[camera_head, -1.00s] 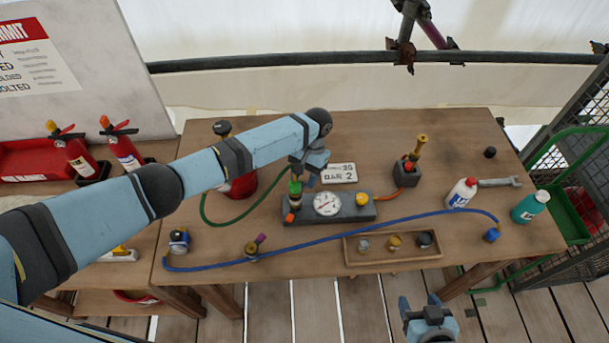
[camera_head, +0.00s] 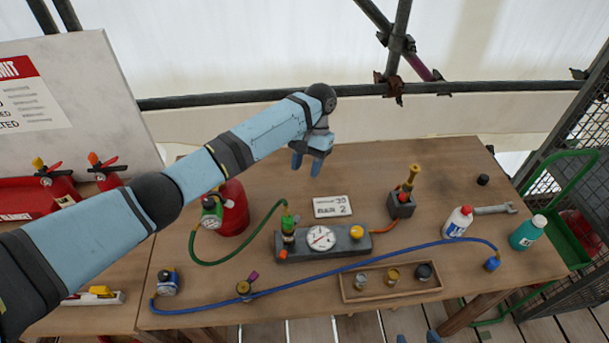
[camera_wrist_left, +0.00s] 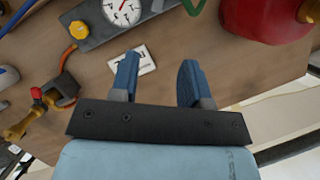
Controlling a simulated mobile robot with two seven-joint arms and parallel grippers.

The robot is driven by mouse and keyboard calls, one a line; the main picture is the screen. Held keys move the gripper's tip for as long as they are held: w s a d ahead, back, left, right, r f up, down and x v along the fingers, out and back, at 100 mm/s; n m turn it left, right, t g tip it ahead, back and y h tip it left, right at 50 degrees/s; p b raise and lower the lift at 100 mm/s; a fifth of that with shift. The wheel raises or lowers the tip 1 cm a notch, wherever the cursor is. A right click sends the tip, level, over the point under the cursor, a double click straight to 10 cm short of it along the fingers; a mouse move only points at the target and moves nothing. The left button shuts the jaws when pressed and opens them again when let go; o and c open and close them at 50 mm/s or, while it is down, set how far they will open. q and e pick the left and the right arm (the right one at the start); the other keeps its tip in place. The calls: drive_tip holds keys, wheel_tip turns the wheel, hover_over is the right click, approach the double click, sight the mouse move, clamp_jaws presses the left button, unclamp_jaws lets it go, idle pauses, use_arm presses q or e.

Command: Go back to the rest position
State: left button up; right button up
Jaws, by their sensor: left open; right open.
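My left gripper (camera_head: 308,161) hangs open and empty above the back of the wooden table (camera_head: 420,160), behind the small "BAR 2" plate (camera_head: 332,206). In the left wrist view its two blue fingers (camera_wrist_left: 157,85) stand apart with nothing between them, and the plate (camera_wrist_left: 131,63) shows beyond them. The grey gauge block (camera_head: 340,240) with a white dial and yellow knob sits on the table in front of the plate, clear of the gripper. Of my right gripper (camera_head: 418,338) only the blue tips show, apart, at the bottom edge.
A red cylinder (camera_head: 234,208) stands beneath my left arm, joined by a green hose (camera_head: 258,232) to the block. A blue hose (camera_head: 330,270) crosses the front. A wooden tray (camera_head: 365,295), white bottle (camera_head: 457,222) and teal bottle (camera_head: 527,233) stand right. A scaffold rail (camera_head: 450,88) runs behind.

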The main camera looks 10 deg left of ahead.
idle(0.4)
use_arm(q)
drive_tip(key=s+f+t+h, duration=0.1)
drive_tip(key=s+f, duration=0.2)
drive_tip(key=s, duration=0.4)
drive_tip(key=s+d+f+m+t+h, duration=0.1)
drive_tip(key=s+f+h, duration=0.15)
drive_tip(key=s, duration=0.35)
drive_tip(key=s+f+t+h, duration=0.1)
drive_tip(key=s+f, duration=0.3)
drive_tip(key=s, duration=0.3)
drive_tip(key=s+a+r+n+t+y, duration=0.1)
drive_tip(key=s+a+r+t, duration=0.2)
drive_tip(key=s+a, duration=0.6)
drive_tip(key=s+a+r+n+t+y, duration=0.2)
drive_tip(key=s+a+r, duration=0.1)
drive_tip(key=s+a, duration=0.55)
drive_tip(key=w+d+f+t+h, duration=0.1)
drive_tip(key=w+d+f+t, duration=0.1)
drive_tip(key=f, duration=0.4)
drive_tip(key=w+d+f+m+t+h, duration=0.1)
drive_tip(key=w+d+f+t+h, duration=0.1)
drive_tip(key=f, duration=0.5)
drive_tip(key=w+d+t, duration=0.1)
drive_tip(key=d+t, duration=0.1)
drive_tip(key=t, duration=0.1)
drive_tip(key=shift+d+f, duration=0.15)
